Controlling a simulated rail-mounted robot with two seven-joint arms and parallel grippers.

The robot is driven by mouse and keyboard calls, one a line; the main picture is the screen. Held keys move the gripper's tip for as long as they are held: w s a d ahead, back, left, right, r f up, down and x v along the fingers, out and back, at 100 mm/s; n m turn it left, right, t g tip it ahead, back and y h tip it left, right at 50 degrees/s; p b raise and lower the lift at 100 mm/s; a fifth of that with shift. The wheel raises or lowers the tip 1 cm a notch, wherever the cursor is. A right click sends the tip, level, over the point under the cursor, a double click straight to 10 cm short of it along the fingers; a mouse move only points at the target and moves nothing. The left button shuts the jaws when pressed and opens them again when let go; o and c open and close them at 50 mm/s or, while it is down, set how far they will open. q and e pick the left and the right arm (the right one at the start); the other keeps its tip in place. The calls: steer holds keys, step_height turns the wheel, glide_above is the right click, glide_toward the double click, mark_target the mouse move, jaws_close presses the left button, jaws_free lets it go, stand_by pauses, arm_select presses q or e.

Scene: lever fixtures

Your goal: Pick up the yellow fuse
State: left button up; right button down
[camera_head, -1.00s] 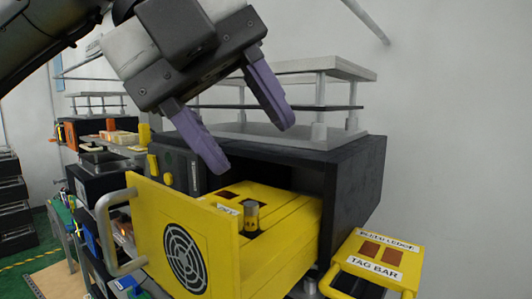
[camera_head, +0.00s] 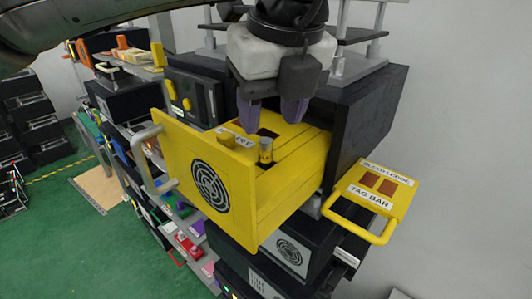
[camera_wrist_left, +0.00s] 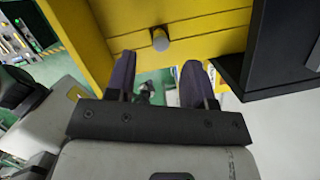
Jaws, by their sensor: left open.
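The fuse (camera_head: 266,151), a small upright cylinder with a grey top and a yellowish body, stands in the yellow pulled-out drawer (camera_head: 215,168). It also shows in the left wrist view (camera_wrist_left: 160,40), just beyond the fingertips. My left gripper (camera_head: 272,124) points down over the drawer with its purple fingers apart and nothing between them. In the head view its fingertips are just above and around the fuse's position, but the fuse looks clear of them. The fingers show open in the left wrist view (camera_wrist_left: 157,64). My right gripper is in neither view.
The drawer's front panel with a round vent and grey handle (camera_head: 157,165) juts toward me. The black cabinet (camera_head: 368,115) stands at the right behind it. A yellow tag bar ledge (camera_head: 372,188) sticks out at right. Shelves with coloured items fill the left.

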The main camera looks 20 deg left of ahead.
mark_target(266, 141)
arm_select(q)
steer(key=shift+a+f, duration=0.1)
steer(key=shift+f, duration=0.3)
steer(key=shift+w+a+f+p, duration=0.15)
steer(key=shift+w+f+p, duration=0.05)
steer(key=shift+f+p, duration=0.35)
steer(key=shift+p+x, duration=0.5)
steer(key=shift+x, duration=0.7)
steer(key=shift+w+a+f, duration=0.1)
steer(key=shift+f, duration=0.75)
steer(key=shift+c, duration=0.4)
jaws_close()
